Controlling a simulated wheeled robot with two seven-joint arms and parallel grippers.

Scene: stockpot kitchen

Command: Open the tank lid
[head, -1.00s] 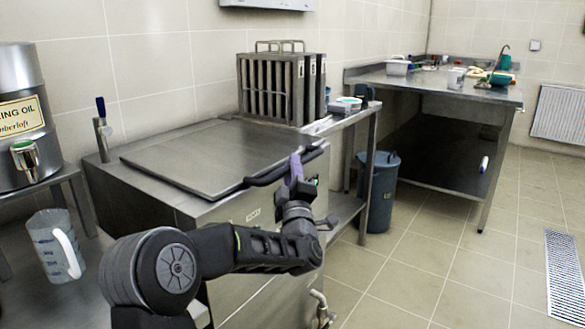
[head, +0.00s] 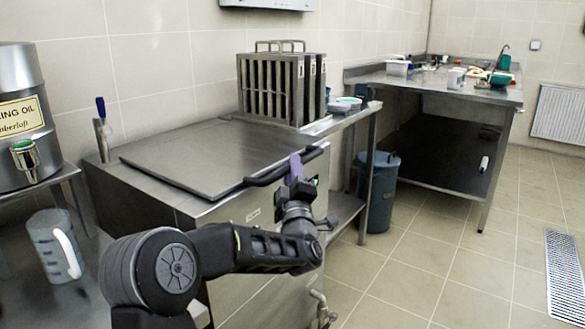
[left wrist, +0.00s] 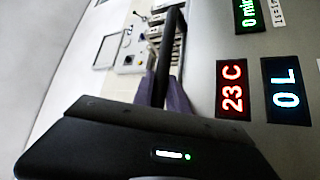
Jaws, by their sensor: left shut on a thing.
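The tank lid (head: 212,155) is a flat steel plate lying on top of the steel tank (head: 240,222). It looks closed. A dark bar handle (head: 262,180) runs along its front edge. My left gripper (head: 297,168), with purple fingers, is at the handle's right part. In the left wrist view the fingers (left wrist: 164,92) are shut on the black handle (left wrist: 168,50), which runs up and away between them. My right gripper is in neither view.
A slatted metal rack (head: 282,88) stands behind the lid.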

